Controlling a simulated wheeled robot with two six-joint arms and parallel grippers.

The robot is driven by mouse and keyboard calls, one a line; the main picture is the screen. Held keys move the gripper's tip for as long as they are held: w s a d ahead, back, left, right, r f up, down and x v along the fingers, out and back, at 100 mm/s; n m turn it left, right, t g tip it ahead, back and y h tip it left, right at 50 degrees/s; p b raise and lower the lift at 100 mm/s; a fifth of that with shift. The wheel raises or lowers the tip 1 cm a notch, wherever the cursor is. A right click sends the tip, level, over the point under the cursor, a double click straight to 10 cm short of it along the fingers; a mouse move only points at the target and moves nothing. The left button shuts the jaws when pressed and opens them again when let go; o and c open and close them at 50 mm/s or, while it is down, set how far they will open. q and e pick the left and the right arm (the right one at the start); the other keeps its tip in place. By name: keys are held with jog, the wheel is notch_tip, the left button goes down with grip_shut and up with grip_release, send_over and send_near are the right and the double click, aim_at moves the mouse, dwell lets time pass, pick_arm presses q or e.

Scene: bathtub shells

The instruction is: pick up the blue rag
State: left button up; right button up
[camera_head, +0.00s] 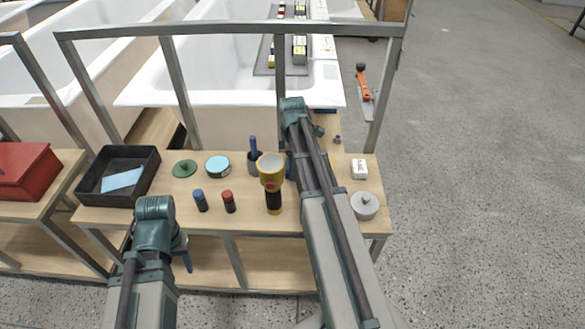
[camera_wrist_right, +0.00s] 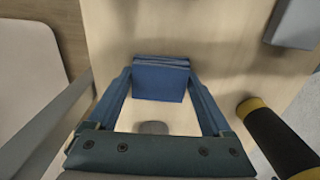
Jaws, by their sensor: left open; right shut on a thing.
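The blue rag (camera_wrist_right: 160,80) is a folded dark blue cloth with stacked layers, seen in the right wrist view over the light wooden bench top. My right gripper (camera_wrist_right: 160,76) has a finger on each side of the rag and is shut on it. In the head view my right arm covers most of this spot, so I cannot make out the rag or the right fingertips clearly there. My left gripper (camera_head: 185,256) is open and empty, low in front of the bench, apart from the rag.
A yellow and black flashlight (camera_head: 273,196) stands left of my right arm. Red (camera_head: 229,202) and blue (camera_head: 200,200) cylinders, a round tin (camera_head: 217,165) and a black tray (camera_head: 147,181) are farther left. A grey round weight (camera_head: 364,207) lies right. A metal frame (camera_head: 230,29) spans behind.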

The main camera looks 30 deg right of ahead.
jog(key=shift+r, duration=0.15)
notch_tip(320, 180, up, 10)
jog(key=p, duration=1)
jog(key=o, duration=0.8)
jog(key=c, duration=0.7)
jog(key=shift+o, duration=0.2)
